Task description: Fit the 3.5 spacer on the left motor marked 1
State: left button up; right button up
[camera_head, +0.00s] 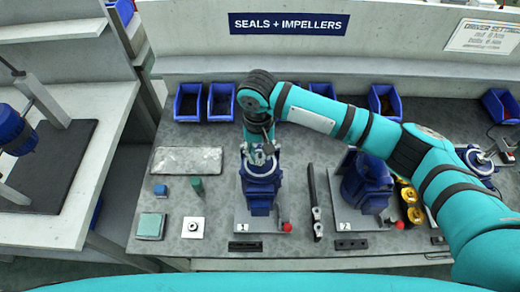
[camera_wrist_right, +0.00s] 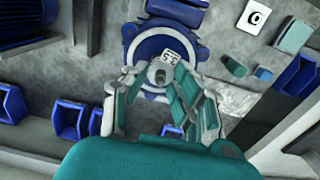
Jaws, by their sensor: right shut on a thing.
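The left motor marked 1 (camera_head: 260,195) is blue and stands on a grey plate at the middle of the bench. My right gripper (camera_head: 260,153) is over its round upper end; this end, a blue and white ring (camera_wrist_right: 133,32), fills the upper middle of the wrist view. There my right gripper (camera_wrist_right: 158,80) is shut on a small grey spacer (camera_wrist_right: 158,71). A white tag with dark figures, looking like 3.5, is at the spacer. I cannot tell whether the spacer touches the motor. My left gripper is not in view.
The motor marked 2 (camera_head: 366,185) stands to the right, partly behind my arm. A dark bar tool (camera_head: 315,200) lies between the motors. A white square with a ring (camera_head: 193,227) and small blocks lie left. Blue bins (camera_head: 188,103) line the back.

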jog(key=shift+f, duration=0.1)
dwell(0.4)
jog(key=o, duration=1.9)
notch_tip(320, 180, up, 7)
jog(key=p, duration=0.9)
notch_tip(320, 180, up, 2)
jog(key=shift+p, duration=0.4)
